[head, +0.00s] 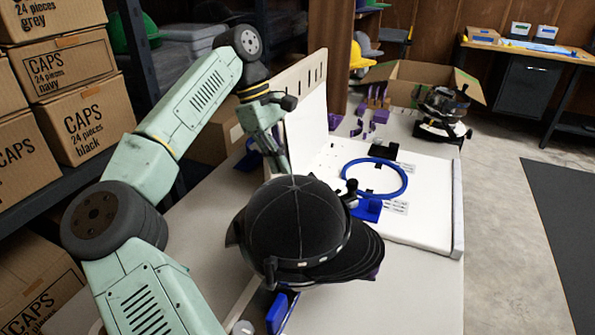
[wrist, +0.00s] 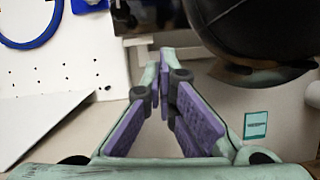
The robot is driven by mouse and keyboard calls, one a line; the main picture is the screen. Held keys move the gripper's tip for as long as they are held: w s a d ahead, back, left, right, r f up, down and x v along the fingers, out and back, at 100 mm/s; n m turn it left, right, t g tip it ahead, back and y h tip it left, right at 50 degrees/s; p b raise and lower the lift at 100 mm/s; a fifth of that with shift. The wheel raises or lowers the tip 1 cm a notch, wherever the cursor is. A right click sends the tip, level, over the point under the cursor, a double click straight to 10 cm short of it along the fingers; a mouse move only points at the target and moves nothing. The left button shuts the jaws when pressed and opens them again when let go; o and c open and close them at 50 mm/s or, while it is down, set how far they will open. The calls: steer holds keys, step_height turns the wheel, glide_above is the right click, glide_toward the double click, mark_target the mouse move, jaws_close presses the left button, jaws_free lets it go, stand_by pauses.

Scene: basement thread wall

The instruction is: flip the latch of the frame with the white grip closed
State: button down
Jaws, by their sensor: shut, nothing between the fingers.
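A black cap (head: 295,225) sits on a dark cap frame with a band around it in the middle of the table. A small black knob (head: 351,187) stands at the frame's right side, and a dark fitting (head: 270,268) shows at its lower left. I cannot make out a white grip or the latch position for certain. My gripper (head: 284,168) is just behind the cap, beside the upright white panel. In the wrist view my gripper (wrist: 163,62) has its purple-padded fingers together and empty, left of the dark cap (wrist: 255,25).
A blue hoop (head: 375,178) lies on the white board (head: 425,215) at the right, with a blue block (head: 368,209) near it. A blue grip (head: 278,312) stands before the cap. An upright panel (head: 307,115) borders my gripper. Another dark cap frame (head: 442,105) stands behind.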

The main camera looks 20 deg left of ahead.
steer(key=shift+s+d+f+p, duration=0.15)
steer(key=shift+d+p, duration=0.2)
steer(key=shift+d, duration=0.75)
steer(key=shift+s+d+f+p, duration=0.15)
steer(key=shift+d+p, duration=0.15)
steer(key=shift+d, duration=0.75)
steer(key=shift+w+r, duration=0.1)
steer(key=shift+r, duration=0.1)
steer(key=shift+r+p, duration=0.1)
steer(key=shift+p, duration=0.35)
